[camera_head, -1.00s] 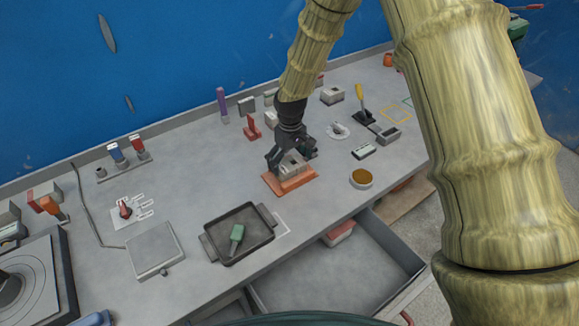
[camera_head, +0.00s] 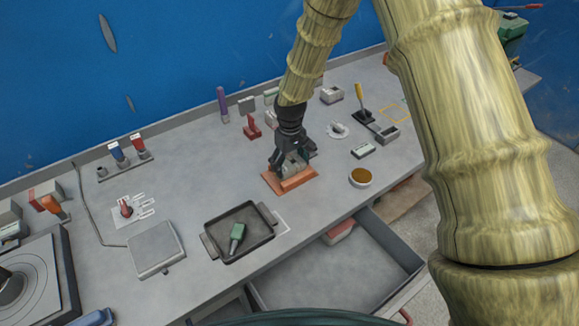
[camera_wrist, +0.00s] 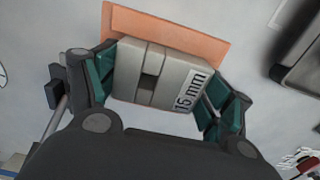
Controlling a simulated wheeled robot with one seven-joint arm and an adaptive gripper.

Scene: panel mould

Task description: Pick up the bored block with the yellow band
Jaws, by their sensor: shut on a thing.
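My gripper (camera_head: 291,163) is over the orange board (camera_head: 299,182) on the bench. In the wrist view the gripper (camera_wrist: 158,85) is shut on a grey block (camera_wrist: 178,70), with a green-padded finger at each end of it. The block has a dark square recess in its middle and a "16 mm" label near the right finger. No yellow band shows on its visible faces. The orange board (camera_wrist: 205,40) lies beneath the block; I cannot tell whether they touch. In the head view the gripper partly hides the block.
A black tray (camera_head: 211,244) with a green-handled item stands front left of the board. A round pot (camera_head: 361,178) with a brown top is to the right. An open drawer (camera_head: 330,275) juts out below the bench edge. Several small blocks and tools stand behind.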

